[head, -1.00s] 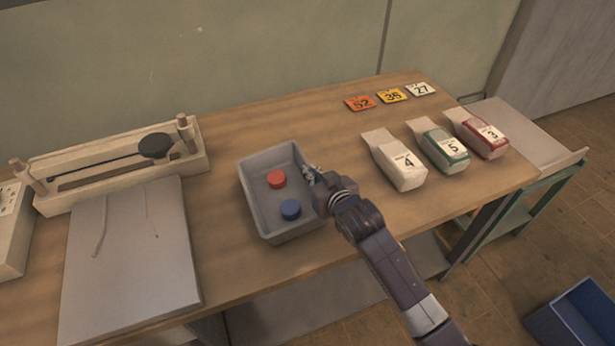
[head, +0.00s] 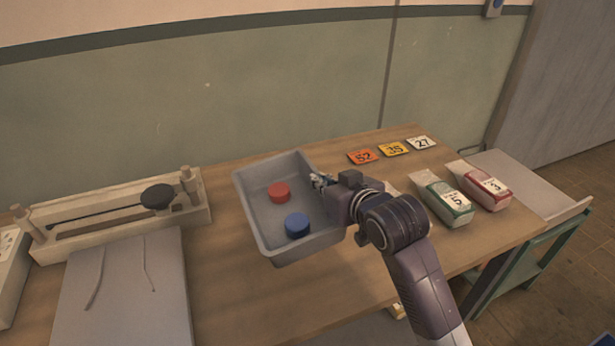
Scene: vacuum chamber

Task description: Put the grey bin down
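The grey bin (head: 264,229) is in the middle of the head view and appears held above the wooden table (head: 220,285). A red round piece (head: 279,192) and a blue round piece (head: 297,225) lie inside it. My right gripper (head: 322,183) is at the bin's right wall and appears shut on its rim; the fingertips are small and partly hidden. My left gripper is not in view.
A wooden device with a black knob (head: 157,196) and a grey board (head: 125,285) are to the left. Number cards (head: 393,149) lie at the back right.

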